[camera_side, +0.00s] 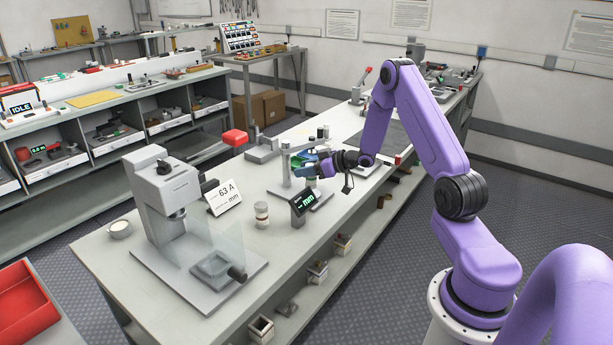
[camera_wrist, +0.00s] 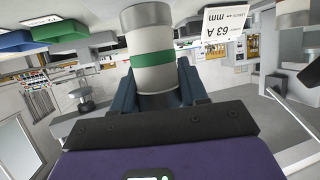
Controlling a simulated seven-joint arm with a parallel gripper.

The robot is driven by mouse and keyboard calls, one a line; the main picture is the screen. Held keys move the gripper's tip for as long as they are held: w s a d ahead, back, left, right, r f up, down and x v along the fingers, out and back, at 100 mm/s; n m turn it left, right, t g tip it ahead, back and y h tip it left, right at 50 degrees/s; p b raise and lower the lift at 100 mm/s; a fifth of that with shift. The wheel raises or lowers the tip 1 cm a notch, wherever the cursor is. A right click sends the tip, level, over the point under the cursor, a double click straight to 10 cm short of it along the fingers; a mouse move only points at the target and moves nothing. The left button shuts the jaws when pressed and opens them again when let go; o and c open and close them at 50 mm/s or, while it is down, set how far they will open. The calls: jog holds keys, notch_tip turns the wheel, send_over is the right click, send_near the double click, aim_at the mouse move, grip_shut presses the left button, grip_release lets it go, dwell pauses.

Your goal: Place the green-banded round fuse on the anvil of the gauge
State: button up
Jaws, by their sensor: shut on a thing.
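The green-banded round fuse (camera_wrist: 150,52) is a pale cylinder with metal end caps. In the wrist view it stands between the blue fingers of my gripper (camera_wrist: 156,88), which is shut on it. In the side view my gripper (camera_side: 312,169) is above the middle of the bench, beside the gauge; the fuse is too small to make out clearly there. The gauge (camera_side: 303,201) has a dark tilted display reading "mm" in green, with a pale post and arm behind it. My gripper partly hides its measuring spot, so I cannot tell the anvil apart.
A grey press-like machine with a clear shield (camera_side: 213,248) is at the front left. A red-topped device (camera_side: 234,138) stands behind. A white round roll (camera_side: 119,229) lies at the left edge.

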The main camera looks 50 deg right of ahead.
jog(key=shift+f, duration=1.15)
jog(key=shift+f, duration=0.15)
jog(key=o, duration=1.2)
jog(key=shift+c, duration=0.2)
jog(key=v, duration=1.2)
